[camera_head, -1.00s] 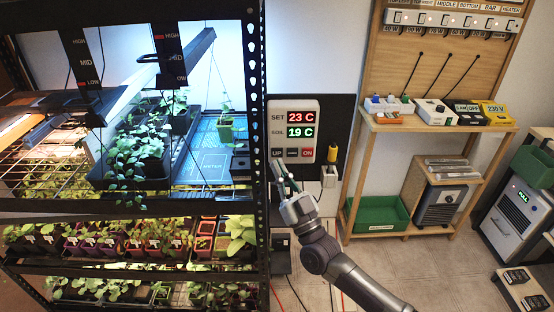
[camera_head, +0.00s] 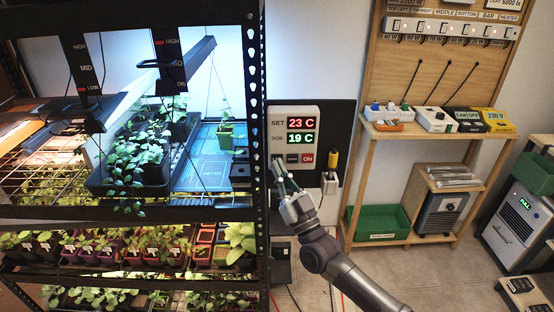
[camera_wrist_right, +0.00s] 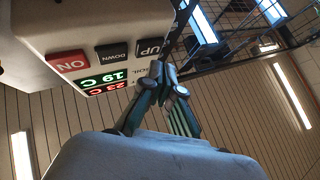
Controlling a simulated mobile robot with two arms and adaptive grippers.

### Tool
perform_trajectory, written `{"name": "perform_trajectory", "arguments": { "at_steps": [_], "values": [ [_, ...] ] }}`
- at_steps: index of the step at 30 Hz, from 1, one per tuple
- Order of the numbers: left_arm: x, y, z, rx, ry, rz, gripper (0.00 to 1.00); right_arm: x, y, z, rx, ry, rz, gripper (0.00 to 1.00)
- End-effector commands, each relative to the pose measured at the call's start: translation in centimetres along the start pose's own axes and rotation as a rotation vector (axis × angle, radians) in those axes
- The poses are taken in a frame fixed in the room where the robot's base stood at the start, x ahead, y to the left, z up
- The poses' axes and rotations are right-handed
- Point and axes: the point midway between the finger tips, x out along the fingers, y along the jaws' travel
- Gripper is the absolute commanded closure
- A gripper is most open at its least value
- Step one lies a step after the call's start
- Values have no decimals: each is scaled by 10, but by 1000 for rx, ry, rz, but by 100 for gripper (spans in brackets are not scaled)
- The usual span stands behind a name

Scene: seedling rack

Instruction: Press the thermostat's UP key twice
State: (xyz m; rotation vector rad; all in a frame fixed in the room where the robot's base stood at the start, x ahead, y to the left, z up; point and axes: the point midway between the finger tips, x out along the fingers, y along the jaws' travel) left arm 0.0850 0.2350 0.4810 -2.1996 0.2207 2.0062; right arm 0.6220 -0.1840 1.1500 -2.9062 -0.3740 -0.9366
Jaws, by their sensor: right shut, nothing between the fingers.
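The thermostat (camera_head: 311,112) is a pale box on a dark wall panel, right of the rack. It reads SET 23 C in red and SOIL 19 C in green. The black UP key (camera_wrist_right: 150,47) shows in the right wrist view, beside the DOWN key (camera_wrist_right: 114,51) and the red ON key (camera_wrist_right: 68,64). My right gripper (camera_head: 279,168) is shut and empty. Its fingertips (camera_wrist_right: 166,74) are right by the UP key; I cannot tell whether they touch it. My left gripper is not in view.
The plant rack's black perforated post (camera_head: 256,150) stands close on the left of the thermostat. A wooden bench (camera_head: 430,128) with small boxes and a green bin (camera_head: 377,221) stand further right.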

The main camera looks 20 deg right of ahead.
Motion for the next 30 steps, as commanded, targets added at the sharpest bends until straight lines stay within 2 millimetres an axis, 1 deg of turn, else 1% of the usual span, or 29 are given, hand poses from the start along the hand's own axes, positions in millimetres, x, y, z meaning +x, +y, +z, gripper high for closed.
{"name": "perform_trajectory", "arguments": {
  "at_steps": [20,30],
  "values": [
    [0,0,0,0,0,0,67,0,0,0,0,0,0,100],
    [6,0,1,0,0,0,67,6,4,4,0,0,1,100]
  ]
}}
